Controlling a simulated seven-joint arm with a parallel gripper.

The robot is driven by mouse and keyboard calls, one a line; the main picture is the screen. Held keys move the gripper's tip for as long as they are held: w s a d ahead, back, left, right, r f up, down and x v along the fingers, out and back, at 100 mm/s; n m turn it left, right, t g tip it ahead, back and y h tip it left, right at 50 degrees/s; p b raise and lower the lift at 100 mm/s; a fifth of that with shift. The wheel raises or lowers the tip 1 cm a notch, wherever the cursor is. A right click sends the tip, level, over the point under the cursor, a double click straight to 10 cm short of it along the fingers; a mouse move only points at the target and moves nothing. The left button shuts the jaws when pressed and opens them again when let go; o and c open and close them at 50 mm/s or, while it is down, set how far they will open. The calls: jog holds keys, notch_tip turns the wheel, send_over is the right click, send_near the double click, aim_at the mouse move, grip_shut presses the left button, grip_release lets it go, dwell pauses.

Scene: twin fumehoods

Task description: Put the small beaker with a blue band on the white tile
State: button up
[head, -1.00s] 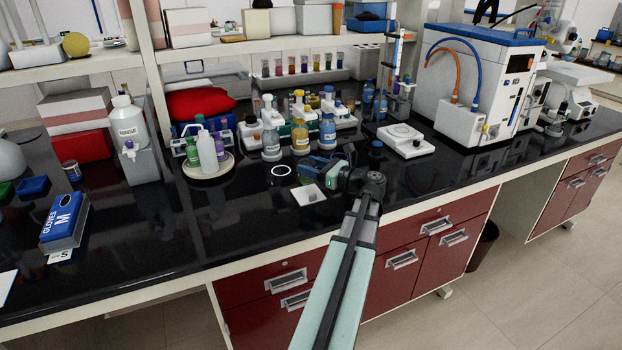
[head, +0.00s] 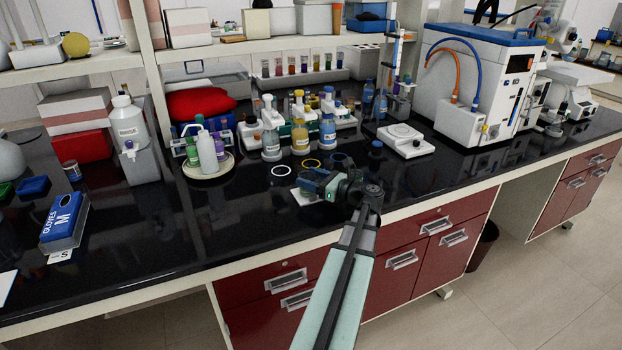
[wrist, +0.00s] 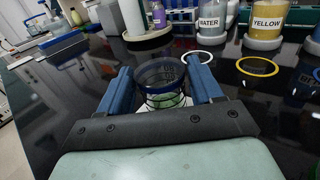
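The small clear beaker with a blue band (wrist: 161,73) stands upright between the fingers of my gripper (wrist: 157,68) in the wrist view. Both blue fingers are against its sides. In the head view my gripper (head: 318,182) is low over the white tile (head: 303,197), covering most of it. The tile's white surface also shows below the beaker in the wrist view. I cannot tell whether the beaker's base touches the tile.
A white ring (head: 281,170), a yellow ring (head: 312,163) and a dark blue ring (head: 341,160) lie behind the gripper. Labelled bottles (head: 300,138) stand beyond them. A white stirrer plate (head: 406,141) is at the right.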

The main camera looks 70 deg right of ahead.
jog(key=shift+o, duration=1.1)
jog(key=shift+s+r, duration=0.15)
jog(key=s, duration=0.3)
jog(key=s+a, duration=0.1)
jog(key=s, duration=0.3)
jog(key=s+a, duration=0.1)
jog(key=s, duration=0.3)
jog(key=shift+s+a, duration=0.1)
jog(key=shift+s, duration=0.15)
